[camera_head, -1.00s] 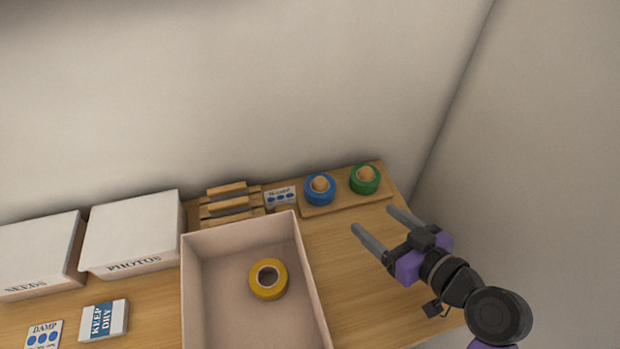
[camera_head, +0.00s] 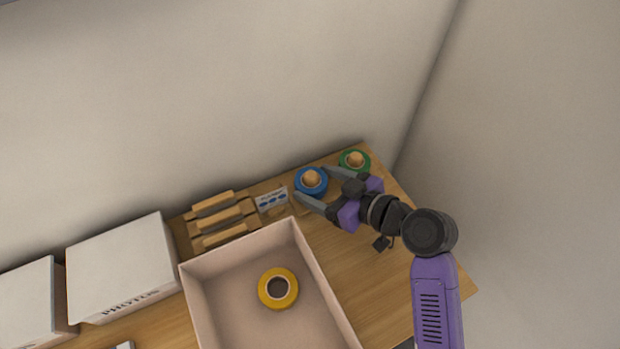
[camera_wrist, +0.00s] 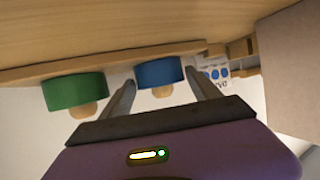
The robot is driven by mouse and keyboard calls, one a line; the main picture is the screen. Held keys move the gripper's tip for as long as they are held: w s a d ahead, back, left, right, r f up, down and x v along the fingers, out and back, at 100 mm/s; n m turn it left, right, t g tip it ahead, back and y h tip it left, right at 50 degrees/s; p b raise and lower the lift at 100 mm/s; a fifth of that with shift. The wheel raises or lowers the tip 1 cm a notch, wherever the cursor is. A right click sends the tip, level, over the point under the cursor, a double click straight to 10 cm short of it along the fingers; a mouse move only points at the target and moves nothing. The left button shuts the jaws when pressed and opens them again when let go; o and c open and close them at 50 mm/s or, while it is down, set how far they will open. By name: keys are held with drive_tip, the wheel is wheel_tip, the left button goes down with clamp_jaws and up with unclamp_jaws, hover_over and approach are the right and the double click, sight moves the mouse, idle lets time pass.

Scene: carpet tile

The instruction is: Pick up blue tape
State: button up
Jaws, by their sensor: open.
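The blue tape (camera_head: 311,181) is a roll sitting around a wooden peg at the back of the table, beside a roll of green tape (camera_head: 354,161) on its own peg. My gripper (camera_head: 312,186) is open, with one finger on either side of the blue tape in the head view. In the wrist view, the blue tape (camera_wrist: 159,72) shows beyond and between the two fingertips (camera_wrist: 162,84). The green tape (camera_wrist: 75,92) is outside the fingers on the left. I cannot tell whether the fingers touch the blue roll.
A pinkish open box (camera_head: 214,311) holds a yellow tape roll (camera_head: 277,288). A small card with blue dots (camera_head: 271,200) and a wooden rack (camera_head: 221,219) stand left of the blue tape. A white box (camera_head: 122,268) is further left. Walls close in behind and right.

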drive_tip(key=shift+x, duration=1.7)
drive_tip(key=shift+a+r, duration=0.1)
drive_tip(key=shift+r, duration=0.05)
drive_tip(key=c, duration=1)
drive_tip(key=shift+c, duration=0.7)
drive_tip(key=shift+r, duration=0.1)
